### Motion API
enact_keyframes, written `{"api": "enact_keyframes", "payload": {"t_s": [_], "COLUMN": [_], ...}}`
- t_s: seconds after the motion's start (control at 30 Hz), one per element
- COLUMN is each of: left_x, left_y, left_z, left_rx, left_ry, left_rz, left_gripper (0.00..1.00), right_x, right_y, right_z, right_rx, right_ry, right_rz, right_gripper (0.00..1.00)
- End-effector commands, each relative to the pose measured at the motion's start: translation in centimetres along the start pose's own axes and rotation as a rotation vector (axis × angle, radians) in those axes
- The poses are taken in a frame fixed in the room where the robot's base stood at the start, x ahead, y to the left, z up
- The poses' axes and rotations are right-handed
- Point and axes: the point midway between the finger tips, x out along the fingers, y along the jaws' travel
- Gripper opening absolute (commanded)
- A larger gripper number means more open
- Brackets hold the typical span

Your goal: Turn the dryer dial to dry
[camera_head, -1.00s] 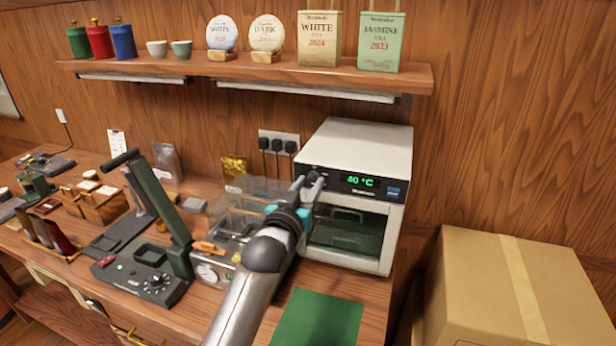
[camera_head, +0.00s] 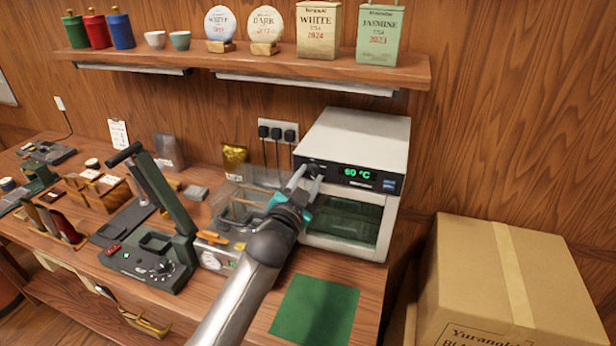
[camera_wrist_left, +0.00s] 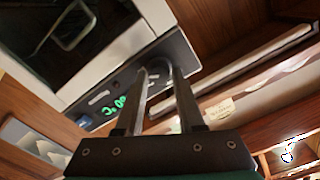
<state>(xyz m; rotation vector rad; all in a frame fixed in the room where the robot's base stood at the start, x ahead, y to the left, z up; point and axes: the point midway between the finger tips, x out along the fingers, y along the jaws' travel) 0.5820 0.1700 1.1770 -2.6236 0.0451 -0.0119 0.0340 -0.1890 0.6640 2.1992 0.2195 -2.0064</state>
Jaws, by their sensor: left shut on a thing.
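The white dryer (camera_head: 362,130) stands on the counter, with a dark glass door and a dark control panel along its top front. Its green display (camera_head: 356,173) seems to read 60 °C. The dial is at the panel's left end, largely hidden by my fingers in the head view. In the left wrist view the dial (camera_wrist_left: 158,69) sits between the two fingers, and the display (camera_wrist_left: 115,106) shows beside them. My left gripper (camera_head: 308,171) is shut on the dial, its arm reaching up from the bottom. My right gripper is not in view.
A shelf (camera_head: 240,67) with tins, cups and tea cakes runs above the dryer. A large cardboard box (camera_head: 470,270) stands to the right. A green mat (camera_head: 315,312) lies in front. A press with a lever (camera_head: 160,195) and small trays crowd the counter to the left.

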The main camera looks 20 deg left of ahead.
Motion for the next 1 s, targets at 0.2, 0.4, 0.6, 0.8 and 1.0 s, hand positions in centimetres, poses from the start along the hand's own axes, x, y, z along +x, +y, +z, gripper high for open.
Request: {"api": "enact_keyframes", "payload": {"t_s": [0.2,0.4,0.6,0.8,1.0], "left_x": [0.01,0.01,0.01,0.01,-0.19], "left_y": [-0.01,-0.01,-0.01,-0.01,0.00], "left_z": [-0.03,-0.03,-0.03,-0.03,0.01], "left_rx": [0.008,0.007,0.006,0.006,0.006], "left_ry": [0.001,0.001,0.001,0.000,0.000], "left_rz": [0.000,0.000,0.000,0.000,0.000], "left_gripper": [0.00,0.00,0.58,0.66,0.66], "right_x": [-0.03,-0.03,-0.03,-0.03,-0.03], "right_y": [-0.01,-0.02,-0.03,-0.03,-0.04], "right_z": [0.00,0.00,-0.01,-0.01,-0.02], "right_rx": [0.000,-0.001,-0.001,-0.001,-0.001], "right_ry": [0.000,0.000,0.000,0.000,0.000], "right_rz": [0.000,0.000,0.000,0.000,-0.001], "right_gripper": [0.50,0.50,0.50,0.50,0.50]}}
